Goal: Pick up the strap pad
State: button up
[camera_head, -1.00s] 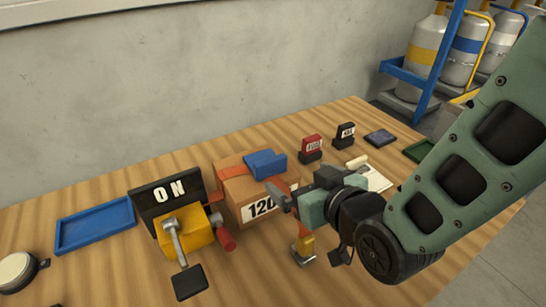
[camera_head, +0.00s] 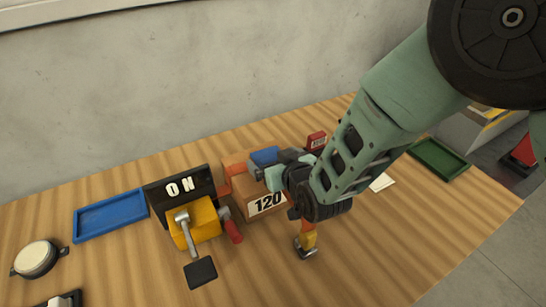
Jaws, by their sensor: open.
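The strap pad looks to be the blue pad (camera_head: 265,156) on top of the cardboard box (camera_head: 266,203) marked 120. An orange strap (camera_head: 224,180) shows at the box's left side. My gripper (camera_head: 263,174) is open, at the right front of the pad and close over the box top. It hides part of the box top and the pad's right end. I cannot tell whether a finger touches the pad. Nothing shows between the fingers.
A blue tray (camera_head: 110,215) lies farther left, a green tray (camera_head: 438,158) at right. The front right table is clear.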

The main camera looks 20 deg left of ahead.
jog(key=shift+x, duration=1)
jog(key=shift+r, duration=0.1)
jog(key=c, duration=1.1)
jog(key=shift+o, duration=0.2)
